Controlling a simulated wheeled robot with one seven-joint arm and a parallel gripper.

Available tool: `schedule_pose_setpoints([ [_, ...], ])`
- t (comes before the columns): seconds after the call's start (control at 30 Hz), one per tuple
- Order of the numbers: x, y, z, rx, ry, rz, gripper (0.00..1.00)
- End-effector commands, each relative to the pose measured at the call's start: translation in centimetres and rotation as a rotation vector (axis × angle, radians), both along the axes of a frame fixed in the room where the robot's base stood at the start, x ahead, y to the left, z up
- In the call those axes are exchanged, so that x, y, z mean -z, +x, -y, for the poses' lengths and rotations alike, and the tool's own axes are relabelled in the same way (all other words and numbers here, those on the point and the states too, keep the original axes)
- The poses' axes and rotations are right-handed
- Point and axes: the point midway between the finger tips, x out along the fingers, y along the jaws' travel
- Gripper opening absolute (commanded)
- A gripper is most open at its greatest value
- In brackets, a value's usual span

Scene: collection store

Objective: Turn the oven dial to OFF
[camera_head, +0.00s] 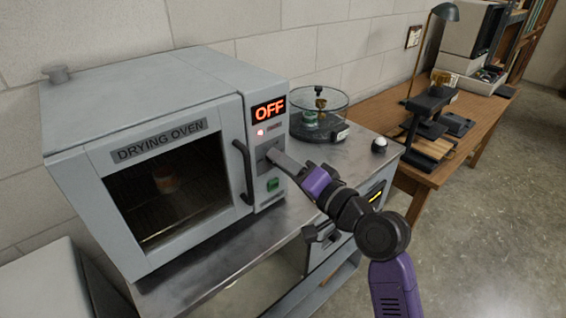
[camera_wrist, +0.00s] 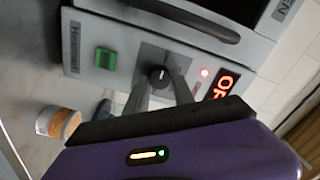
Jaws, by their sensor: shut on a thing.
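The drying oven (camera_head: 75,125) stands on a metal bench at the left, its door closed. Its display (camera_head: 268,109) reads OFF in orange, with a small red light (camera_head: 261,132) lit below it. The dial (camera_wrist: 159,75) is a small dark knob with a pale pointer line, on a grey plate in the wrist view. My gripper (camera_wrist: 164,84) is shut on the dial, one finger on each side. In the head view my gripper (camera_head: 273,156) reaches the oven's control panel and hides the dial.
A green switch (camera_head: 272,184) sits below the dial and a dark door handle (camera_head: 243,170) is left of it. A glass desiccator (camera_head: 319,113) stands right of the oven. A wooden desk (camera_head: 390,108) with a microscope is farther right.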

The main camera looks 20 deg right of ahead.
Motion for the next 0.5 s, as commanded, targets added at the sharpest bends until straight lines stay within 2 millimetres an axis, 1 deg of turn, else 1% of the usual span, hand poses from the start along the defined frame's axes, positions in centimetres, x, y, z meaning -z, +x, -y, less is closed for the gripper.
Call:
schedule_pose_setpoints([
  [0.03,0.2,-0.03,-0.09,-0.002,0.0,-0.004,0.0],
  [0.07,0.2,-0.03,-0.09,-0.002,0.0,-0.004,0.34],
  [0.1,0.2,-0.02,-0.09,-0.002,0.0,-0.004,0.41],
  [0.17,0.16,-0.01,-0.08,-0.002,0.0,-0.003,0.51],
  [0.5,0.09,-0.19,0.06,0.0,0.001,-0.002,0.51],
])
